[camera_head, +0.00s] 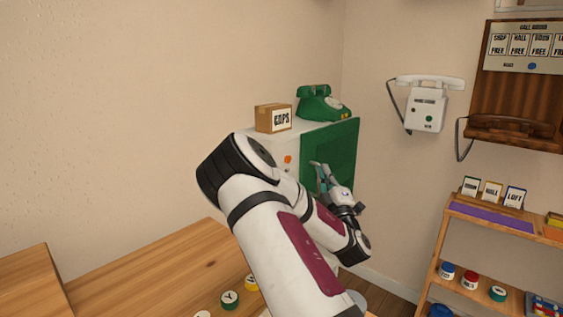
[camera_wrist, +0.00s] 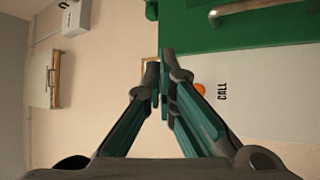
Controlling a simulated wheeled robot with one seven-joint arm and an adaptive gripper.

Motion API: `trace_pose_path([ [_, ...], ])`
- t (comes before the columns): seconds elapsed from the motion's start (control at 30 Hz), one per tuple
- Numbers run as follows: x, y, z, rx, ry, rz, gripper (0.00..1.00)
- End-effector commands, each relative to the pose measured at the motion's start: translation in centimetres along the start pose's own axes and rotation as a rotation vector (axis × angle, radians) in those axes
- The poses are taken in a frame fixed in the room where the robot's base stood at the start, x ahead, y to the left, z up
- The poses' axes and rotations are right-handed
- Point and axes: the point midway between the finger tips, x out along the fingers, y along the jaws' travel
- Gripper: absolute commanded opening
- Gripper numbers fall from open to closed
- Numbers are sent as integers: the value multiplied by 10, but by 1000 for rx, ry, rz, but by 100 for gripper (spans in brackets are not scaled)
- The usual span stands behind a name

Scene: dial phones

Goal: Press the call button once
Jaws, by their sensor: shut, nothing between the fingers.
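The call button is a small orange disc (camera_head: 287,160) on the pale front of a cabinet (camera_head: 291,142). In the wrist view the orange button (camera_wrist: 200,88) shows just right of my fingers, partly covered by the right finger, with the word CALL (camera_wrist: 222,91) beside it. My gripper (camera_head: 316,166) is shut and empty in front of the cabinet's green panel (camera_head: 341,137), to the right of the button. In the wrist view its fingertips (camera_wrist: 161,72) meet left of the button. I see no contact, but the gap to the cabinet is hard to judge.
A green dial phone (camera_head: 322,104) and a CAPS box (camera_head: 273,118) stand on the cabinet. A white phone (camera_head: 426,107) hangs on the right wall. A shelf (camera_head: 484,270) with several jars stands at right. A wooden table (camera_head: 150,275) with several round caps lies at lower left.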

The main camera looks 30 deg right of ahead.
Motion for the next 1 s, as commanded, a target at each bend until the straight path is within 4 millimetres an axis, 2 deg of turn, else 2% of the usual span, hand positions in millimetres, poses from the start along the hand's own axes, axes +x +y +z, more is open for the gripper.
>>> trace_pose_path([
  [0.43, 5, -3, -3, 1, 0, 0, 0],
  [1.0, 52, -38, -37, 2, 0, 0, 0],
])
